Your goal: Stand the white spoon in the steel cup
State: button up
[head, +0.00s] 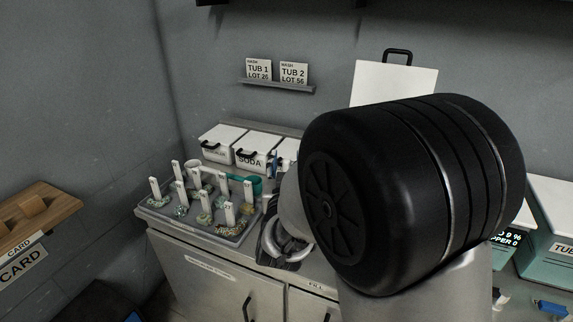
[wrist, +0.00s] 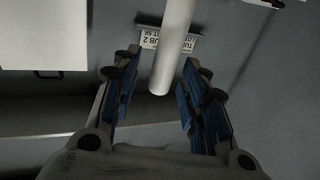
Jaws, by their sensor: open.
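My gripper (wrist: 159,66) is open in the wrist view, with blue pads on both fingers. A pale, smooth rod (wrist: 174,45) reaches down from the top edge of that view and ends between the fingers, with a gap on each side. I cannot tell whether it is the white spoon. In the head view my arm hides most of the gripper; a small blue patch beside the arm may be a finger pad. I cannot make out the steel cup in either view.
A grey tray (head: 155,208) with several white tags and small clumps stands on the counter. White-lidded tubs (head: 222,138) line the wall behind it. Tub signs (head: 258,69) sit on a small ledge above. A wooden shelf (head: 62,200) is at far left.

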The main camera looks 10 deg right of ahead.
jog(key=v, duration=0.7)
jog(key=shift+s, duration=0.25)
jog(key=shift+a, duration=0.1)
jog(key=s+d+f+n+g+y, duration=0.1)
jog(key=s+g, duration=0.5)
jog(key=s, duration=0.8)
jog(key=s+d+f+n+g+y, duration=0.1)
jog(key=s+g, duration=0.5)
jog(key=s, duration=0.8)
jog(key=f+n+y, duration=0.1)
jog(key=y, duration=0.1)
jog(key=shift+s+f+g+y, duration=0.3)
jog(key=shift+s+f+g, duration=0.05)
jog(key=shift+g, duration=0.05)
jog(key=shift+d, duration=0.15)
